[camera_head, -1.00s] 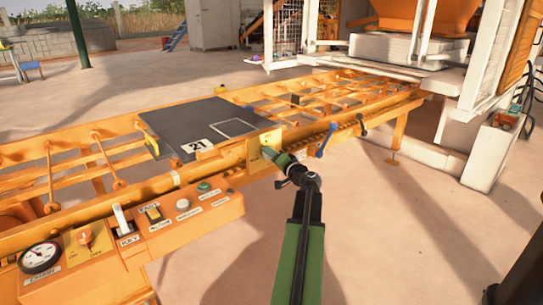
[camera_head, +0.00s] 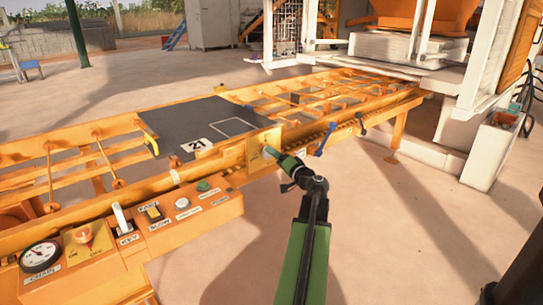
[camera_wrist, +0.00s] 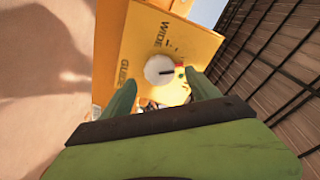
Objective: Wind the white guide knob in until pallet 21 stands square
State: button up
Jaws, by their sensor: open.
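Pallet 21 (camera_head: 185,122) is a dark flat board with a white "21" label, lying on the orange conveyor. My gripper (camera_head: 268,150) reaches this plate from the right. In the wrist view the white guide knob (camera_wrist: 160,70), with a dark pointer line towards the right, sits on the yellow plate between my open fingers (camera_wrist: 160,88). I cannot tell whether they touch it. The knob is not distinguishable in the head view.
A control box (camera_head: 150,225) with a gauge and switches stands at the lower left. A blue-handled lever (camera_head: 325,139) projects from the conveyor rail right of my gripper. The white-framed press (camera_head: 410,48) stands at the back right.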

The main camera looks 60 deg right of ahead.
jog(key=v, duration=1.3)
jog(key=shift+s, duration=0.3)
jog(key=shift+s+a, duration=0.1)
